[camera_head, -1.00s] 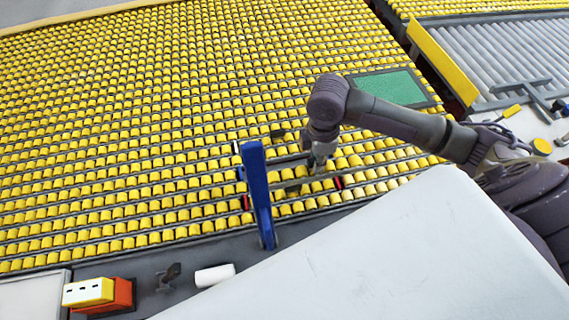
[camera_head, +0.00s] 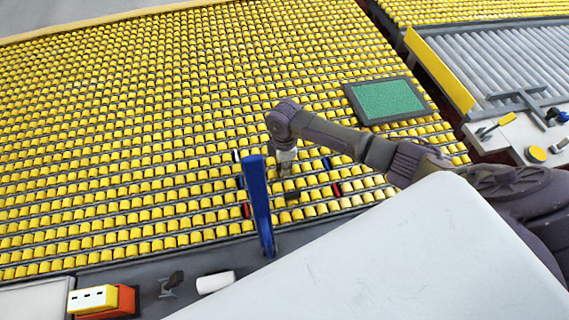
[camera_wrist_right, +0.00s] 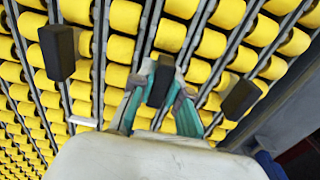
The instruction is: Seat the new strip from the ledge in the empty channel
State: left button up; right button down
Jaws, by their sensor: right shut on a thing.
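My right gripper (camera_head: 286,168) is low over the yellow roller bed, just right of an upright blue post (camera_head: 259,205). In the right wrist view its fingers (camera_wrist_right: 160,92) are shut on a small dark block (camera_wrist_right: 160,80). Two similar dark blocks show there, one at the upper left (camera_wrist_right: 57,52) and one at the right (camera_wrist_right: 240,98). A short pale piece (camera_wrist_right: 82,121) lies left of the fingers. I cannot tell the new strip, the ledge or the empty channel apart with certainty. My left gripper is out of view.
The roller bed (camera_head: 120,130) fills most of the head view. A green panel in a dark frame (camera_head: 388,98) lies beyond my right arm. Small red and blue markers surround the gripper.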

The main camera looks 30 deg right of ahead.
jog(key=shift+f, duration=0.1)
jog(key=shift+f, duration=0.1)
jog(key=c, duration=1.6)
grip_release()
jog(key=shift+f, duration=0.1)
jog(key=o, duration=0.5)
jog(key=shift+c, duration=0.2)
notch_tip(320, 180, up, 12)
jog(key=b, duration=0.1)
jog(key=shift+r, duration=0.2)
jog(key=shift+f, duration=0.1)
